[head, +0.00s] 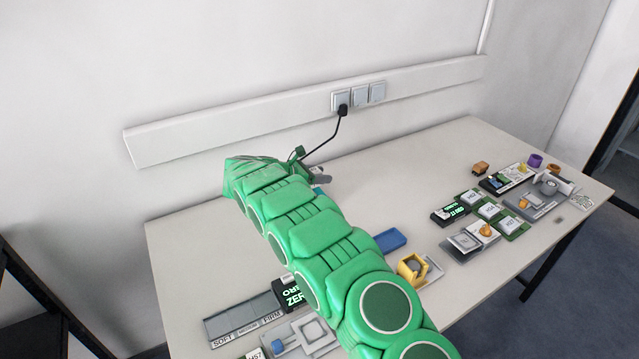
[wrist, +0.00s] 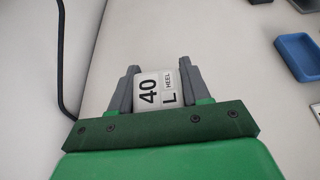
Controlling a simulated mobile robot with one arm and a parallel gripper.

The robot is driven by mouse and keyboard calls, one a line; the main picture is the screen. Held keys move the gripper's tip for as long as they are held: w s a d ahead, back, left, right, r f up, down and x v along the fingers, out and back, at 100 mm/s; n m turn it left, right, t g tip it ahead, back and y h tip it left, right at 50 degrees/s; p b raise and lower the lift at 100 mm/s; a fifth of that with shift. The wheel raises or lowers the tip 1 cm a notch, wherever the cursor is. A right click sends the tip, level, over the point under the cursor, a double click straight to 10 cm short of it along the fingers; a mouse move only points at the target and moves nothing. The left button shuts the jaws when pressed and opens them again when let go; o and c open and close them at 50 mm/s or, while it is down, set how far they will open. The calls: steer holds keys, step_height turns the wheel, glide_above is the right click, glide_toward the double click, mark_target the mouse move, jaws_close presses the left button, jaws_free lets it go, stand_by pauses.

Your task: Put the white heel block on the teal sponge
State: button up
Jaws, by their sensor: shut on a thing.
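The white heel block (wrist: 150,90), marked "40 L HEEL", sits between the two grey fingers of my gripper (wrist: 160,74) in the wrist view. My gripper is shut on it. In the head view my gripper (head: 322,175) is over the back part of the table, near the wall, and my green arm hides most of it and the block. A small teal patch (head: 318,190) shows just below the fingers; too little shows to tell whether it is the teal sponge. No teal sponge shows in the wrist view.
A blue tray (head: 390,240) lies right of my arm; it also shows in the wrist view (wrist: 300,55). A yellow holder (head: 411,266) and several small fixtures stand farther right. A black cable (head: 325,143) hangs from the wall socket beside my gripper.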

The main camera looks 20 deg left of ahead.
mark_target(319, 191)
steer(key=shift+w+f, duration=0.15)
steer(key=shift+f, duration=1.55)
steer(key=shift+f, duration=0.1)
steer(key=o, duration=1.1)
steer(key=v, duration=1.2)
